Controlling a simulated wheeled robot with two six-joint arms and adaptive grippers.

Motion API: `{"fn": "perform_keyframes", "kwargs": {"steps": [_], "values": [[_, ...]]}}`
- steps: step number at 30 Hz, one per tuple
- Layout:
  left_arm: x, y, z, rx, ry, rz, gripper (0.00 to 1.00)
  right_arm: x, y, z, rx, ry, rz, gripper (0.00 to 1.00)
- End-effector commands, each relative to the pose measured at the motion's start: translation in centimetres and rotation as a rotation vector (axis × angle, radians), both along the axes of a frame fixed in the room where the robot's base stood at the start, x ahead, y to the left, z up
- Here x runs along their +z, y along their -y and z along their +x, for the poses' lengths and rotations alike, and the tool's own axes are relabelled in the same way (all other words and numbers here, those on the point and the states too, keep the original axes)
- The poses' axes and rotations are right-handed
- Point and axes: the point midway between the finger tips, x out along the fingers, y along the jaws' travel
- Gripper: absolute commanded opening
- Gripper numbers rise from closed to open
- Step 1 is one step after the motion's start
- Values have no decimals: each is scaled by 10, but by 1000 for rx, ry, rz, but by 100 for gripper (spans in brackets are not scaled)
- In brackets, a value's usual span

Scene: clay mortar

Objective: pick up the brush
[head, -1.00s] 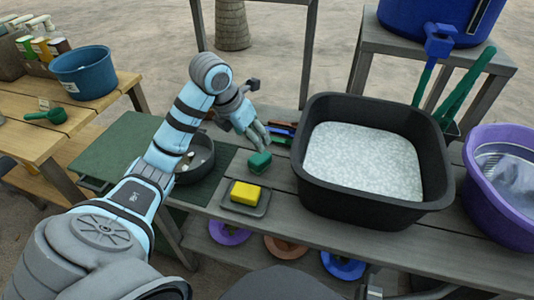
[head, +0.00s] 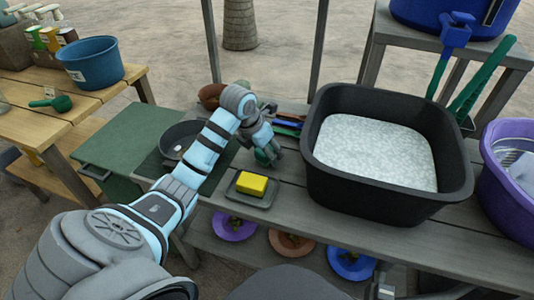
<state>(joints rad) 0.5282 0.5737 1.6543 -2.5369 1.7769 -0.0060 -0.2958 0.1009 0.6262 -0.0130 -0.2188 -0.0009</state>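A small green item (head: 261,157), which looks like the brush, is on the grey bench between the yellow sponge and the black tub. My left gripper (head: 268,150) reaches down over it, with its fingers at the item's sides and partly hiding it. I cannot tell whether the fingers have closed on it. Several slim items with blue, red and dark handles (head: 288,124) lie just behind the gripper.
A yellow sponge (head: 251,184) lies on a dark tray in front of the gripper. A black tub (head: 455,190) of pale material stands right. A dark pan (head: 180,134) is left, behind my forearm. A purple tub (head: 505,190) stands far right.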

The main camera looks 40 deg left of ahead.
Motion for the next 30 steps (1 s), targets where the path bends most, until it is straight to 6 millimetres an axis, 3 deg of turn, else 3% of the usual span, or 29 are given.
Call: {"fn": "perform_keyframes", "kwargs": {"steps": [1, 8, 14, 19, 23, 29, 30], "values": [[0, 0, 0, 0, 0, 0, 41, 0, -1, 0, 0, 0, 1, 40], [0, 0, 0, 0, 1, -1, 5, 0, -2, 1, -1, 1, 3, 40], [1, 0, 0, 0, 1, -1, 5, 0, -3, 1, -2, 1, 3, 40], [16, 0, 1, 0, 3, -1, 5, 5, -3, 1, -2, 1, 5, 40], [48, 0, 1, 0, 5, 0, 5, 16, -5, 0, -6, 0, 8, 40], [132, 0, 1, 1, 6, -1, 5, 44, -17, -3, -20, -5, 26, 40], [149, 0, 0, 1, 1, -1, 5, 64, -20, -4, -21, -7, 31, 40]]}}
